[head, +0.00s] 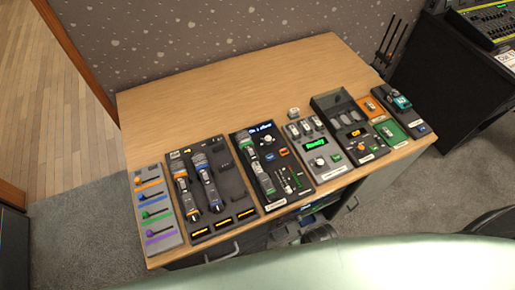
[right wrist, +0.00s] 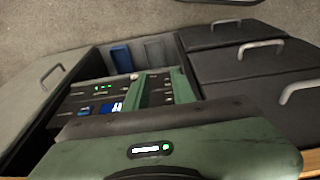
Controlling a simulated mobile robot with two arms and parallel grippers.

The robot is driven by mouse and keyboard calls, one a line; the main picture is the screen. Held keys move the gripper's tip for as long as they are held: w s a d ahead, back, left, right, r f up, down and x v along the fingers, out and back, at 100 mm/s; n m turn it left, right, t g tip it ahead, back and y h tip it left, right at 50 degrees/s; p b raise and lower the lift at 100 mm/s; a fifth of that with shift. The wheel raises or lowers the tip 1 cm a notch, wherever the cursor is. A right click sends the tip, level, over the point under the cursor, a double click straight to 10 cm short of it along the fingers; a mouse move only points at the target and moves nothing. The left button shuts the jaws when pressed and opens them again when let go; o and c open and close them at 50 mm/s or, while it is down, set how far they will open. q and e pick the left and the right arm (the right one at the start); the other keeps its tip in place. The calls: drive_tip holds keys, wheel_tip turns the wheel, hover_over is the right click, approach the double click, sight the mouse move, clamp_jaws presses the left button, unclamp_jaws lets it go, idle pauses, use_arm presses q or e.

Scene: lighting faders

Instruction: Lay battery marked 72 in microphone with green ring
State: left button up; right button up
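Two microphones lie on a dark tray, one with an orange ring (head: 184,184) and one with a blue ring (head: 212,193). Several small battery-like cells (head: 304,127) sit in the grey unit with a green display (head: 316,143). Another small pale block (head: 293,113) stands behind it. I cannot read any 72. My right gripper (right wrist: 160,88) shows two green fingers apart, over an open drawer, apparently empty. My left gripper is not in view.
A panel with coloured faders (head: 154,211) stands at the table's left end. The table's back left (head: 180,105) is clear. Drawers with handles (right wrist: 264,47) lie below.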

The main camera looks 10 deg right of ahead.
drive_tip(key=w+a+r+t+y+p, duration=0.1)
drive_tip(key=w+a+r+p, duration=0.15)
drive_tip(key=r, duration=0.95)
drive_tip(key=w+a+r+p, duration=0.1)
drive_tip(key=w+a+r, duration=0.15)
drive_tip(key=r, duration=1.05)
drive_tip(key=w+a+n+y, duration=0.2)
drive_tip(key=w+a, duration=0.3)
drive_tip(key=a, duration=0.2)
drive_tip(key=m+g+h, duration=0.2)
drive_tip(key=g, duration=0.2)
hover_over(257, 167)
drive_tip(key=shift+s+a+f, duration=0.1)
drive_tip(key=shift+f, duration=0.5)
drive_tip(key=shift+s+a+f, duration=0.1)
drive_tip(key=shift+f, duration=0.45)
drive_tip(key=shift+w+d+r, duration=0.1)
drive_tip(key=shift+w+d, duration=0.1)
drive_tip(key=shift+d, duration=0.1)
wheel_tip(257, 167, down, 4)
drive_tip(key=b, duration=0.4)
drive_tip(key=shift+r, duration=0.25)
drive_tip(key=shift+f, duration=0.3)
drive_tip(key=shift+f+b, duration=0.35)
drive_tip(key=shift+f, duration=0.85)
